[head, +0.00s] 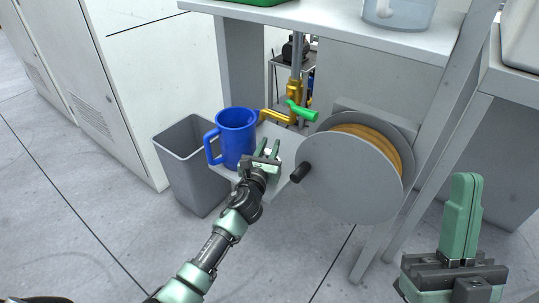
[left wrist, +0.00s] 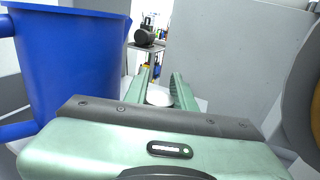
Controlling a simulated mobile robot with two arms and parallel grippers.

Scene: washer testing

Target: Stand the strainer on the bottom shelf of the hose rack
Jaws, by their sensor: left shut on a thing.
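My left gripper (head: 267,151) is shut on a small pale thing, which I take to be the strainer (left wrist: 160,95). It is mostly hidden by the fingers, so its full shape cannot be told. The gripper is over the low white shelf (head: 284,143) of the hose rack, between the blue jug and the hose reel. I cannot tell whether the strainer touches the shelf. My right gripper (head: 462,205) is at the lower right of the head view, its fingers together with nothing visible between them.
The blue jug (head: 236,137) stands close left of my left gripper, also large in the left wrist view (left wrist: 70,60). The hose reel (head: 350,178) is close on the right. A brass tap with a green handle (head: 302,111) is behind. A grey bin (head: 190,165) stands left.

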